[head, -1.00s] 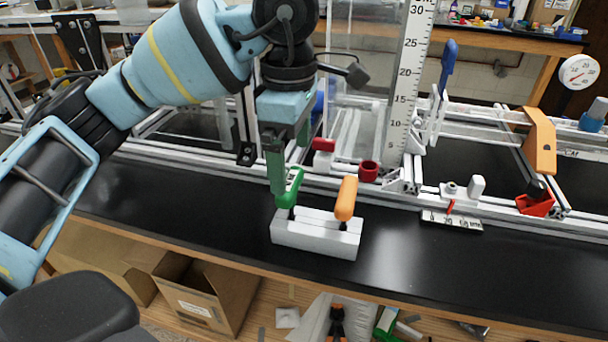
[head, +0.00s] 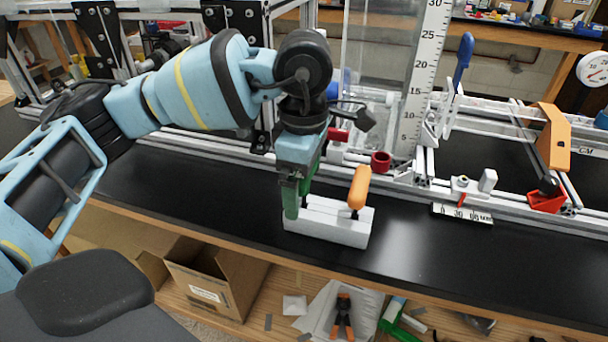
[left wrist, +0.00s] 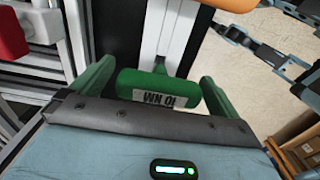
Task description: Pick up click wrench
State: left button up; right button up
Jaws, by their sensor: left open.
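A click wrench with a green handle marked 10 NM (left wrist: 160,88) stands in a white block holder (head: 328,228) on the black bench. A second tool with an orange handle (head: 359,187) stands at the holder's right end. My left gripper (head: 298,202) has its green fingers down at the left end of the holder and hides most of the green handle in the head view. In the left wrist view the open fingers (left wrist: 160,84) lie on either side of the green handle. I cannot tell whether they touch it. My right gripper is not in view.
Behind the holder runs an aluminium extrusion frame (head: 470,200) with a red cup (head: 381,162) and a tall white ruler (head: 421,80). A cardboard box (head: 215,285) stands below the front edge.

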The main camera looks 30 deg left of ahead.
pick_arm(q)
jog(key=c, duration=1)
notch_tip(320, 180, up, 10)
jog(key=shift+f, duration=0.1)
